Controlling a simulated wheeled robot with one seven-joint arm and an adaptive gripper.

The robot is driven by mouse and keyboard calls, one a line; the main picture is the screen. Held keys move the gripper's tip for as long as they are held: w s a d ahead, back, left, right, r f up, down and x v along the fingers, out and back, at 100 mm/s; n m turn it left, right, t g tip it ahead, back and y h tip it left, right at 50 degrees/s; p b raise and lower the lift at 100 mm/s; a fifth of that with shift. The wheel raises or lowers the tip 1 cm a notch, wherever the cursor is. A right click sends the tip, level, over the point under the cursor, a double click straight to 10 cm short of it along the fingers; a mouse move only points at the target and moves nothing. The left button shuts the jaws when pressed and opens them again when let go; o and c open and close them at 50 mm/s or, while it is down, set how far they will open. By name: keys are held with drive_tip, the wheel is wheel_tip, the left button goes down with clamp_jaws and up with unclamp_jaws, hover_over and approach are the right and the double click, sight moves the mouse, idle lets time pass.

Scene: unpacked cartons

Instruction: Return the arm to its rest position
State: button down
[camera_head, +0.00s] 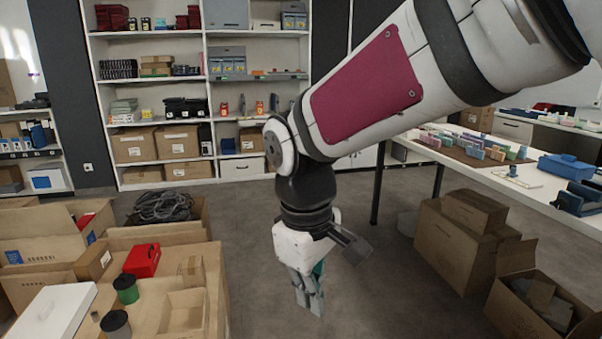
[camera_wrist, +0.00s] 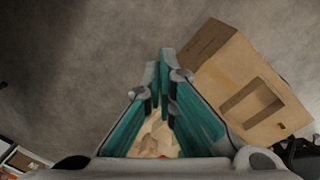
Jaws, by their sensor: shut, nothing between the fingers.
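My white and maroon arm reaches in from the upper right in the head view and bends down at the elbow. My gripper (camera_head: 309,304) hangs below it, pointing down over the bare grey floor. It is between the carton-laden table on the left and the cartons on the right. In the wrist view my gripper (camera_wrist: 164,62) shows its teal-lined fingers closed together at the tips. Nothing is between them.
Left stands a table (camera_head: 215,260) with a red box (camera_head: 142,260) and a green spool (camera_head: 126,289). Cartons (camera_head: 455,245) sit on the floor at right, beside a white table (camera_head: 540,187). Shelves (camera_head: 245,103) line the back wall. The middle floor is clear.

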drive_tip(key=s+d+r+m, duration=0.1)
drive_tip(key=s+d+m, duration=0.4)
drive_tip(key=s+d, duration=0.55)
drive_tip(key=s+d+r+m, duration=0.1)
drive_tip(key=s+d+m, duration=0.5)
drive_tip(key=s, duration=0.7)
wheel_tip(320, 180, up, 27)
drive_tip(key=d+n+t+p, duration=0.1)
drive_tip(key=t+p, duration=0.2)
drive_tip(key=p, duration=2.2)
drive_tip(key=shift+w+f+t+y, duration=0.2)
drive_tip(key=shift+w+t+y, duration=0.1)
drive_tip(key=shift+w+y, duration=0.1)
